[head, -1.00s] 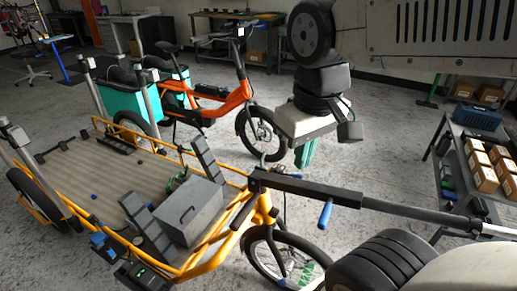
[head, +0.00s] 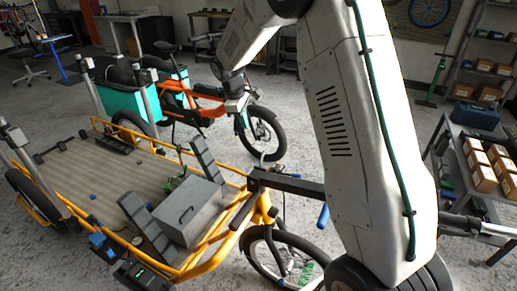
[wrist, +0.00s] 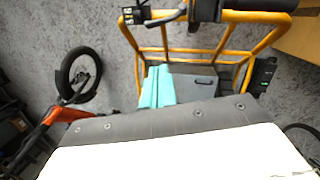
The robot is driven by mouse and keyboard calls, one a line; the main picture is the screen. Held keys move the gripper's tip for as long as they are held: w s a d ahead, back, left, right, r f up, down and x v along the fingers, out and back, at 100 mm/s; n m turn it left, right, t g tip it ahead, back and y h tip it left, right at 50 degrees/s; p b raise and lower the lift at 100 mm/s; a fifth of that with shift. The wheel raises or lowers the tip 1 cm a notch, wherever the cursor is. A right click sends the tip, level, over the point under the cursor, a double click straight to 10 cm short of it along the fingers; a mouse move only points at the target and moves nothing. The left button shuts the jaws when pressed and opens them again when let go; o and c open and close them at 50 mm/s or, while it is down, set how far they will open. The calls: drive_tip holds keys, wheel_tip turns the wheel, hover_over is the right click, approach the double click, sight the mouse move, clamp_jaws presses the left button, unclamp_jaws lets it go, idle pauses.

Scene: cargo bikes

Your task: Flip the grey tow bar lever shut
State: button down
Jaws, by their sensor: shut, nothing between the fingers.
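The dark tow bar (head: 295,185) runs from the front of the yellow cargo bike toward the right in the head view, partly behind my arm. A thin grey lever-like piece (head: 262,161) stands up at the bar's bike end; I cannot tell its exact angle. A blue handle (head: 323,215) hangs below the bar. My gripper has teal fingers, which show in the wrist view (wrist: 157,85), shut and empty. They appear in front of the bike's grey box (wrist: 195,88), with the lever not clearly seen there. In the head view my wrist is up and left of the bar.
The yellow bike frame (head: 205,262) has a flat cargo deck (head: 75,180) with the grey box (head: 188,212) on it. An orange bike (head: 190,110) stands behind. A table with boxes (head: 484,165) is at the right. Grey floor lies between.

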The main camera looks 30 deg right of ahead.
drive_tip(key=shift+w+d+f, duration=0.15)
drive_tip(key=shift+w+f, duration=0.4)
drive_tip(key=shift+f, duration=0.2)
drive_tip(key=s+d+x, duration=0.2)
drive_tip(key=x, duration=1)
drive_tip(key=shift+d+f, duration=0.15)
drive_tip(key=shift+d, duration=0.2)
